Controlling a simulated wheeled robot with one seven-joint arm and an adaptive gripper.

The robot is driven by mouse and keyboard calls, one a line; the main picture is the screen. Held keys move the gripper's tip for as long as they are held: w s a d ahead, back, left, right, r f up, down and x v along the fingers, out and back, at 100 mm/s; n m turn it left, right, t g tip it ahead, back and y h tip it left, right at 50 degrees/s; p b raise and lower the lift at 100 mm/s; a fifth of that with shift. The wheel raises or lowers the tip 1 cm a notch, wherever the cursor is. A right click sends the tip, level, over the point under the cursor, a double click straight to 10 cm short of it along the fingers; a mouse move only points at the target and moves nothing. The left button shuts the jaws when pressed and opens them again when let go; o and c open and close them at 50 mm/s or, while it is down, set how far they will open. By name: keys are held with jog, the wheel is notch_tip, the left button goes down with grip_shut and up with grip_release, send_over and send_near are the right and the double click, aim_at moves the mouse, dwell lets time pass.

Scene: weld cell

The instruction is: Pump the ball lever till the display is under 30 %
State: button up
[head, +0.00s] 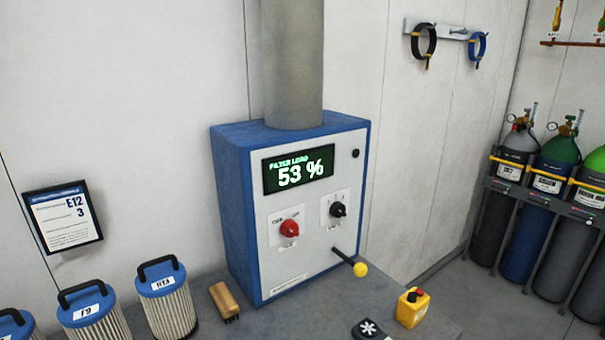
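The ball lever (347,261) is a dark rod with a yellow ball (360,269) at its end. It sticks out from the lower right of the front panel of a blue and white box (298,210). The display (298,170) at the top of that panel reads "FILTER LOAD 53 %" in green. A red rotary knob (289,228) and a black rotary knob (338,210) sit between display and lever. My gripper is not in view.
A black object with a white star (370,330) lies in front. A brush (224,301) and several filter cartridges (166,300) stand left. Gas cylinders (525,205) stand at right.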

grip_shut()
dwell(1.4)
